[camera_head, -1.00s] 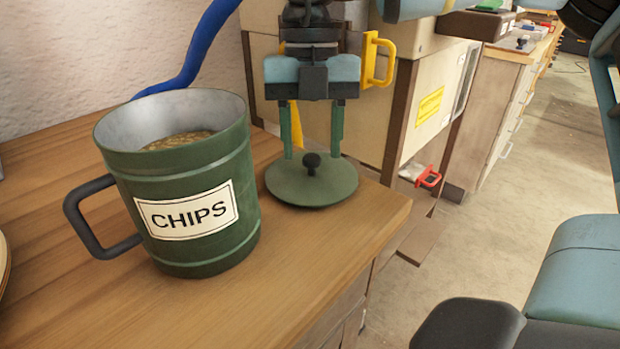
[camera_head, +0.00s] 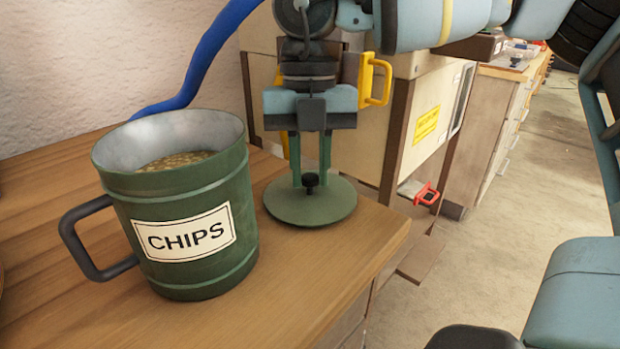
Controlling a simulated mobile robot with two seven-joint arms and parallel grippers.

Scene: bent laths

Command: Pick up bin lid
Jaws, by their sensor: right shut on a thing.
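The bin lid (camera_head: 310,207) is a round, flat green disc with a small black knob (camera_head: 310,181) at its middle. It appears to lie on the wooden bench top to the right of the bin. My right gripper (camera_head: 311,178) comes down from above, its two green fingers shut on the knob, one on each side. The green bin (camera_head: 185,285) stands upright and open on the bench, with a white CHIPS label, a dark side handle and brownish chips (camera_head: 178,161) inside. My left gripper does not show.
The wooden bench top (camera_head: 290,270) is clear in front of the lid, and its right edge is close by. A blue hose (camera_head: 205,58) runs behind the bin. A cabinet with a yellow handle (camera_head: 377,80) stands just behind my gripper. Open floor lies to the right.

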